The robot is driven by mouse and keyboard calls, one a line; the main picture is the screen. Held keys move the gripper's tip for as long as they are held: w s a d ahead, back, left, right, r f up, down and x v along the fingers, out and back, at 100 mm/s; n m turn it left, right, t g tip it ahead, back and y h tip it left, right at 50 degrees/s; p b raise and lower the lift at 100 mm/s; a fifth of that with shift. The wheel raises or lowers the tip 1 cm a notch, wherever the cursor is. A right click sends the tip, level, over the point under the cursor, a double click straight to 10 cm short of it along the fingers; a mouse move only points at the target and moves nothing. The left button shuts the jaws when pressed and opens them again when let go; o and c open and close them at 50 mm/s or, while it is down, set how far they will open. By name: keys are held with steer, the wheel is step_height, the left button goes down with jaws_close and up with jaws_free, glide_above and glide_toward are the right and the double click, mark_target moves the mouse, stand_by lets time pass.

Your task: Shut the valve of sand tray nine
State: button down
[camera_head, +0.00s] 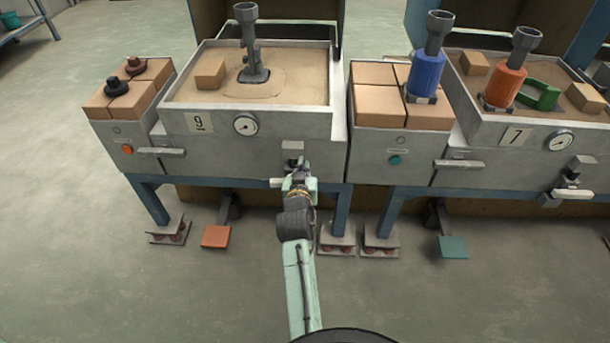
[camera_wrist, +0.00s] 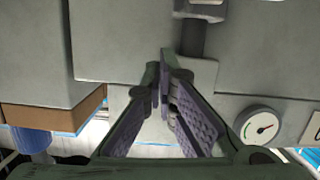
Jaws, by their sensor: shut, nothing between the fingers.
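Sand tray nine (camera_head: 200,123) is the grey sand-filled box at the left, with a "9" plate and a round gauge (camera_head: 246,125) on its front. Its valve (camera_head: 292,150) is a grey fitting low on the front, right of the gauge. A pale lever (camera_head: 277,183) lies crosswise below it, partly hidden by my gripper. My gripper (camera_head: 298,170) is shut and empty in front of the valve. In the wrist view my fingertips (camera_wrist: 165,70) meet beside the dark valve stem (camera_wrist: 194,40), and the pale lever end (camera_wrist: 200,5) is cut off above. I cannot tell whether they touch.
Tray seven (camera_head: 490,127) stands at the right with a similar valve and lever (camera_head: 572,194). Between the trays is a box of tan blocks (camera_head: 376,75). Orange (camera_head: 216,236) and teal (camera_head: 453,248) pedals are near the floor. The front floor is clear.

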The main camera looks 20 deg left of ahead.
steer(key=f, duration=0.4)
steer(key=shift+d, duration=0.2)
steer(key=shift+d+f+m+b, duration=0.3)
steer(key=shift+f+m+b, duration=0.25)
steer(key=shift+f, duration=0.15)
